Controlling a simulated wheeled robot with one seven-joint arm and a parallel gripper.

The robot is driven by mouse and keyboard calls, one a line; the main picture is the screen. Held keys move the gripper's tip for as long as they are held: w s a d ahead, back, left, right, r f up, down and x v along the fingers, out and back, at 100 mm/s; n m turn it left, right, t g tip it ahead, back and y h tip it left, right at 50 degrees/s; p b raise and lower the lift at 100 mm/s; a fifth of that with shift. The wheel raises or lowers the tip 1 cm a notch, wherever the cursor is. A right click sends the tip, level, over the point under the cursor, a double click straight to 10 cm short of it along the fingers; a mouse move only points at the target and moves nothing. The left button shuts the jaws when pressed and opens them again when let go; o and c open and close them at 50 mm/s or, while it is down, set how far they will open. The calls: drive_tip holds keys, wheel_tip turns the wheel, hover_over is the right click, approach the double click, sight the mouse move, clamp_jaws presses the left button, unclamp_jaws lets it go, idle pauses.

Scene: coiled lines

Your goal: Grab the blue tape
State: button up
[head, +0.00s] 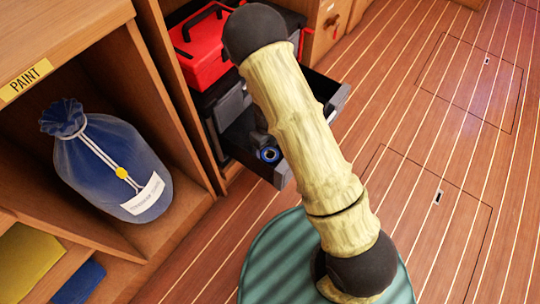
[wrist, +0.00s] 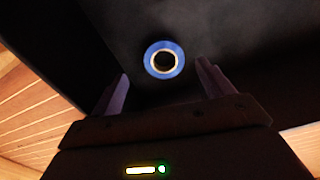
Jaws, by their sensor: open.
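The blue tape (head: 269,154) is a small roll with a pale inner ring and a dark centre, lying in the dark open drawer (head: 283,175). In the wrist view, the blue tape (wrist: 164,60) is just ahead of my gripper (wrist: 164,82), between the lines of its two fingers and beyond the tips. The fingers are spread apart with nothing between them.
A red toolbox (head: 207,50) sits above the drawer in the wooden cabinet. A blue drawstring bag (head: 110,165) stands in the compartment labelled PAINT (head: 25,80). Dark drawer walls surround the tape. The plank floor (head: 420,130) to the right is clear.

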sight(269, 156)
drive_tip(key=f+b, duration=0.4)
drive_tip(key=f, duration=0.1)
drive_tip(key=shift+w+d, duration=0.2)
idle(0.3)
drive_tip(key=c, duration=1.1)
